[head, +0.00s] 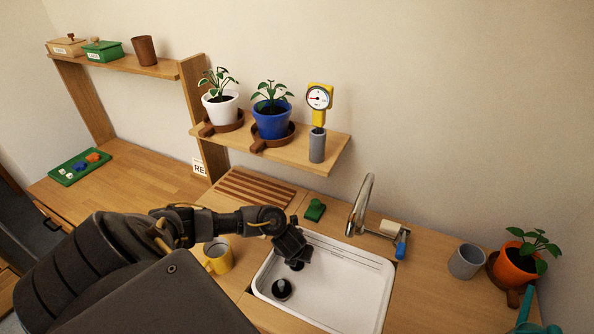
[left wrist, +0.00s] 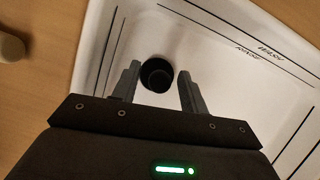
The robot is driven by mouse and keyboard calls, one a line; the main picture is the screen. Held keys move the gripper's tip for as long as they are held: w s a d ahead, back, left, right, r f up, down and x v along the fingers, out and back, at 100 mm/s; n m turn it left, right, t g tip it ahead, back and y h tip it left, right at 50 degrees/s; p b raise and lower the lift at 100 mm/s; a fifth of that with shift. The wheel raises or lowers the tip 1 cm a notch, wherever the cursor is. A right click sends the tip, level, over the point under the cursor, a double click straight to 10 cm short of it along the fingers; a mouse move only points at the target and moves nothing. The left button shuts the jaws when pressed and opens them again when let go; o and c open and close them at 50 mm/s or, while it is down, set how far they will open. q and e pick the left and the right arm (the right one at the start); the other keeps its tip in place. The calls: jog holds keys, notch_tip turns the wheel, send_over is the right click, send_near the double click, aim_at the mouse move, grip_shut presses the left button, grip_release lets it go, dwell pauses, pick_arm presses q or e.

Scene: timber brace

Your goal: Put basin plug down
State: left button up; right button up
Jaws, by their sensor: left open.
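A black round piece (head: 282,289), which looks like the basin plug, sits on the floor of the white basin (head: 345,292). I cannot tell whether it lies in or over the drain. My left gripper (head: 297,264) is over the basin, reaching down, with its fingers dark and hard to make out in the head view. In the left wrist view the gripper (left wrist: 158,78) is open, and the black round piece (left wrist: 157,74) shows between its spread fingertips, with a gap to each finger. My right gripper is in neither view.
A yellow mug (head: 218,257) stands left of the basin. The tap (head: 360,203), a green item (head: 315,210) and a soap-like block with a blue item (head: 401,243) are behind it. A grey cup (head: 466,261) and an orange potted plant (head: 518,263) stand right. A shelf (head: 330,155) hangs above.

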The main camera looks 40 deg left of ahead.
pick_arm(q)
jog(key=shift+r, duration=0.25)
jog(key=p+v, duration=0.6)
jog(key=v, duration=0.5)
jog(key=shift+s+r+p, duration=0.25)
jog(key=shift+r+p, duration=0.05)
jog(key=shift+p, duration=0.05)
jog(key=shift+d, duration=0.15)
